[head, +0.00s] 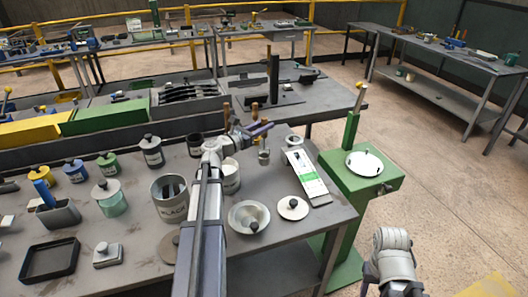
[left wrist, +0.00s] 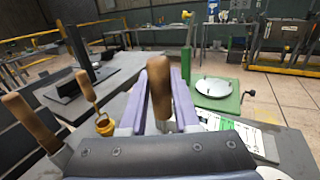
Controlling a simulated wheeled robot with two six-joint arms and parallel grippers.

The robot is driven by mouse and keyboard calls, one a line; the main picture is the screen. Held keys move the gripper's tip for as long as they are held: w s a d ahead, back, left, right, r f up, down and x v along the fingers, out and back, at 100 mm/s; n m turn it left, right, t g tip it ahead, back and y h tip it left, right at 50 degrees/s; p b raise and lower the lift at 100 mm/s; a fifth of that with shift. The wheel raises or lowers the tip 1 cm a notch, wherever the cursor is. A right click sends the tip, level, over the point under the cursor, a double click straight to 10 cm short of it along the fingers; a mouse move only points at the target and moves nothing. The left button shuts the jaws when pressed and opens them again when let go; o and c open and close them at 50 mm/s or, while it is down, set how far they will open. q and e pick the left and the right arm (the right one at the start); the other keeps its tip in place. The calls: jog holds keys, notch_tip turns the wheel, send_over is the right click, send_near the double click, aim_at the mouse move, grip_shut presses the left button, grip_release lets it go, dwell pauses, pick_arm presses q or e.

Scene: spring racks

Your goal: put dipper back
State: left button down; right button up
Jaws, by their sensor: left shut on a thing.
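My left gripper (head: 262,130) is over the bench in the middle of the head view. It is shut on a dipper's upright wooden handle (left wrist: 160,85), seen between the purple fingers in the left wrist view. A small metal cup (head: 264,157) shows just below the gripper, apparently the held dipper's cup. Two other wooden handles (head: 227,108) stand close by; in the left wrist view one (left wrist: 85,85) goes down to an amber cup (left wrist: 105,126). What holds them is hidden. My right gripper is outside both views.
A green stand (head: 350,200) adjoins the bench.

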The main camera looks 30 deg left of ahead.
aim_at(264, 149)
pick_arm(q)
jog(key=shift+f+b, duration=2.55)
jog(key=shift+f, duration=0.6)
jog(key=shift+f, duration=0.25)
jog(key=c, duration=0.6)
grip_release()
jog(key=shift+r, duration=0.1)
jog(key=shift+c, duration=0.2)
jog(key=shift+r, duration=0.25)
jog(key=v, duration=1.2)
